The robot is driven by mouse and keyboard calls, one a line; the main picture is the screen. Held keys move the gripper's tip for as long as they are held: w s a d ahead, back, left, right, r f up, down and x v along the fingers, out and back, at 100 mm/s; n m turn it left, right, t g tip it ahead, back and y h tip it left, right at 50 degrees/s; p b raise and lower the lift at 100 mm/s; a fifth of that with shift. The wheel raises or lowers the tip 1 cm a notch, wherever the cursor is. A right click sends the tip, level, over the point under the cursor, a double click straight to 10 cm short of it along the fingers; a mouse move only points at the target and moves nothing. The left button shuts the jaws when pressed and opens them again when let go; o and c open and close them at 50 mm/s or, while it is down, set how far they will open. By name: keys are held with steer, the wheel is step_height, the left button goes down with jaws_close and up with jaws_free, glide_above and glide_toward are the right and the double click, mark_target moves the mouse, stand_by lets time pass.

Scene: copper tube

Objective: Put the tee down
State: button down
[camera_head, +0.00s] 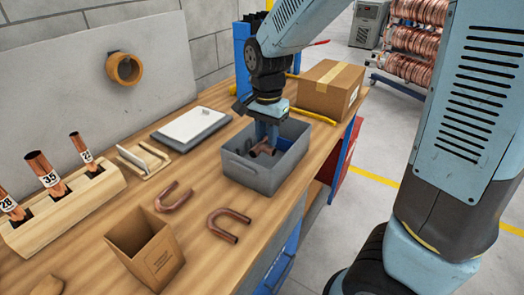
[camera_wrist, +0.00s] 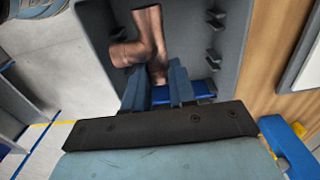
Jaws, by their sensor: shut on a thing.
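The copper tee (camera_head: 262,149) is inside the grey bin (camera_head: 238,172) on the workbench. In the wrist view the tee (camera_wrist: 148,42) shows its wide copper branches, with one part running down between the blue fingers. My gripper (camera_head: 266,140) reaches down into the bin and is shut on the tee; it also shows in the wrist view (camera_wrist: 158,92). The wrist view also shows the bin's inner wall (camera_wrist: 232,55). Whether the tee touches the bin's floor cannot be told.
A cardboard box (camera_head: 328,90) stands behind the bin. Two copper U-bends (camera_head: 231,226) and an open brown carton (camera_head: 146,248) are in front. A wooden rack (camera_head: 66,208) holds several tubes at left. A white-topped tray (camera_head: 192,125) sits left of the bin.

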glide_above(264, 159)
step_height(264, 159, down, 5)
steer(key=shift+f, duration=0.2)
steer(key=shift+w+f, duration=0.1)
steer(key=shift+f, duration=1.5)
steer(key=c, duration=0.9)
jaws_free()
steer(key=shift+f, duration=0.1)
step_height(264, 159, up, 12)
steer(key=shift+r, duration=0.15)
